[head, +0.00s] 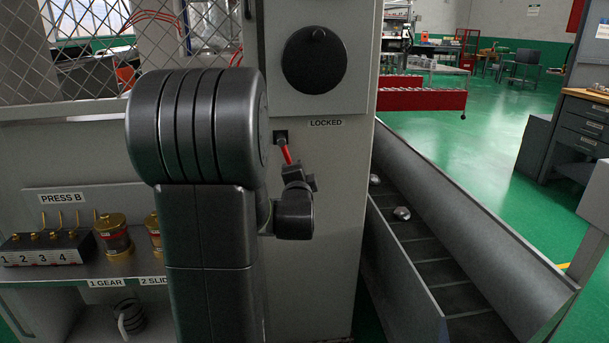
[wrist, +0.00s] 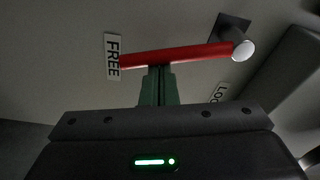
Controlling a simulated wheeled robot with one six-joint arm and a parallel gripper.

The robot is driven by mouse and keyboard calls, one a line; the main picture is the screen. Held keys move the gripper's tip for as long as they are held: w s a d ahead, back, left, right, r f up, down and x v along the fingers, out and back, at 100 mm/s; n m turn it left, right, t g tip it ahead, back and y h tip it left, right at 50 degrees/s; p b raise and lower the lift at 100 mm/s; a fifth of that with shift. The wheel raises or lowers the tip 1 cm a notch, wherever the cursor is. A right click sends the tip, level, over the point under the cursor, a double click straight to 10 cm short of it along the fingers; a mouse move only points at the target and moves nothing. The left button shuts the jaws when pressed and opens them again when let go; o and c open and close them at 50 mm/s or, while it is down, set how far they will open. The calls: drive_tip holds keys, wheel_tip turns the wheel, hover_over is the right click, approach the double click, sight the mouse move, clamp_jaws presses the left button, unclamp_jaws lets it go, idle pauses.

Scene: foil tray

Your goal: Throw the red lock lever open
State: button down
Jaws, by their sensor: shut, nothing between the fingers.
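The red lock lever (head: 285,151) hangs down and slightly right from its pivot on the grey cabinet front in the head view. In the wrist view the red lever (wrist: 180,54) runs from the round pivot cap at right to the FREE label (wrist: 112,57), its end at that label's edge. The LOCKED label (head: 326,123) is right of the pivot, away from the lever. My gripper (wrist: 158,72) is shut and empty, its green fingertips at the lever's side near its outer half; contact cannot be told. In the head view my gripper hides the lever's lower end.
A black round knob (head: 314,60) is above the lever. A sloped metal chute (head: 480,225) with small shiny parts runs beside the cabinet at right. At left, a shelf (head: 75,270) carries a numbered block and brass cylinders.

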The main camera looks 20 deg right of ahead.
drive_tip(key=shift+w+a+f+m+b, duration=0.1)
drive_tip(key=shift+a+f+m+b, duration=0.15)
drive_tip(key=shift+a+m+b, duration=0.4)
drive_tip(key=shift+m, duration=0.25)
